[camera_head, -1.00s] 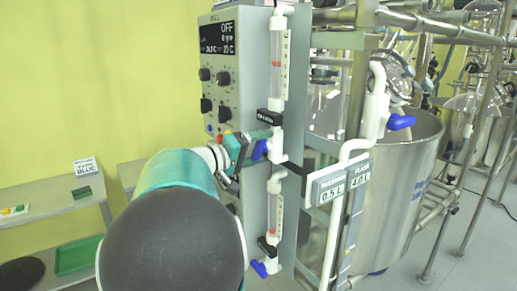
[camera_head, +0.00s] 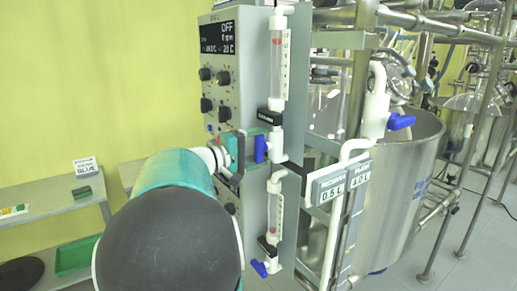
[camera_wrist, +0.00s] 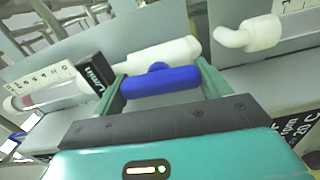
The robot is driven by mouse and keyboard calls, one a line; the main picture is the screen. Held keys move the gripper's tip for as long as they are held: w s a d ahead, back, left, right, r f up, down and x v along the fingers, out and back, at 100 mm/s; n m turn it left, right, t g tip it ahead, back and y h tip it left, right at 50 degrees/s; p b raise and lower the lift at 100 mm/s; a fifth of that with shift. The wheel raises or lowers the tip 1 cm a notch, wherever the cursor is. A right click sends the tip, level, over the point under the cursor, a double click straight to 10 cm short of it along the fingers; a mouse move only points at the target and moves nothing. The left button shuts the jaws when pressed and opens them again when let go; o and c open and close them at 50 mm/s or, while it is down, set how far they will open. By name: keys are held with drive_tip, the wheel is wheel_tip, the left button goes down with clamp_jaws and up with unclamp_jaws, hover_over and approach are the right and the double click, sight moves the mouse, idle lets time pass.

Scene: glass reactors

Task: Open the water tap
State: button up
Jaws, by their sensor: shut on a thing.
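A blue tap handle (camera_head: 260,149) sits on the white valve below the upper flow tube, on the side of the grey control box. It looks upright in the head view. In the wrist view the same blue handle (camera_wrist: 160,82) lies crosswise between my gripper's two green fingers, one at each end. My gripper (camera_head: 247,147) is shut on this handle.
The control box (camera_head: 224,80) shows OFF, with several black knobs. Another blue handle (camera_head: 401,122) is on a white pipe at right, beside a steel vessel (camera_head: 412,175) and metal pipework. A shelf (camera_head: 45,217) stands at left against the yellow wall.

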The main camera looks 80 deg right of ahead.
drive_tip(key=o, duration=1)
drive_tip(key=shift+w+a, duration=0.1)
drive_tip(key=v, duration=1.3)
drive_tip(key=shift+w+a, duration=0.2)
drive_tip(key=shift+w, duration=0.05)
